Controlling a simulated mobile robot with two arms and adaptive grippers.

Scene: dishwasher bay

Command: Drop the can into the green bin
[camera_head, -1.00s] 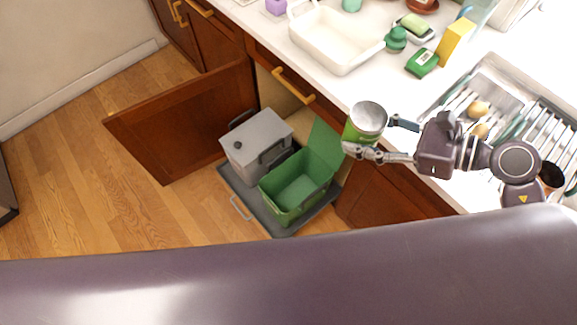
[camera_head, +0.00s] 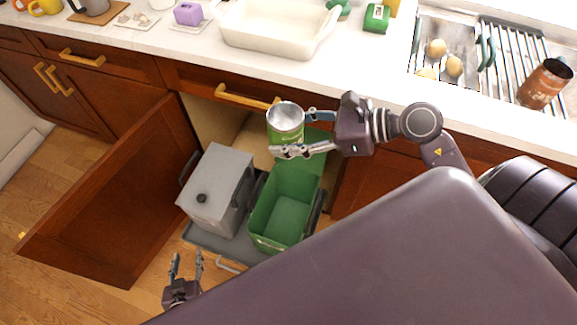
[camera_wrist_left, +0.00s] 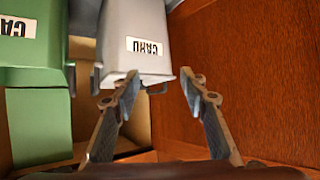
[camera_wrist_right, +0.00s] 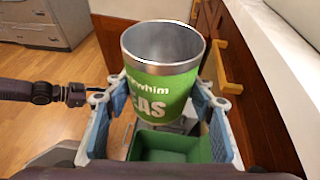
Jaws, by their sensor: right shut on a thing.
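The green can (camera_head: 284,122) has an open silver top and is held upright. My right gripper (camera_head: 290,132) is shut on it, with a finger on each side, as the right wrist view (camera_wrist_right: 160,100) also shows. The open green bin (camera_head: 284,205) stands below the can on a pull-out tray, its lid raised at the back, and looks empty inside. In the right wrist view the bin (camera_wrist_right: 175,145) shows just beneath the can. My left gripper (camera_head: 186,268) is open and empty, low in front of the grey bin (camera_head: 218,190).
The grey bin is closed and stands left of the green one. An open wooden cabinet door (camera_head: 115,205) is at the left. The counter above holds a white basin (camera_head: 275,28), a sink rack and a brown jar (camera_head: 545,84).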

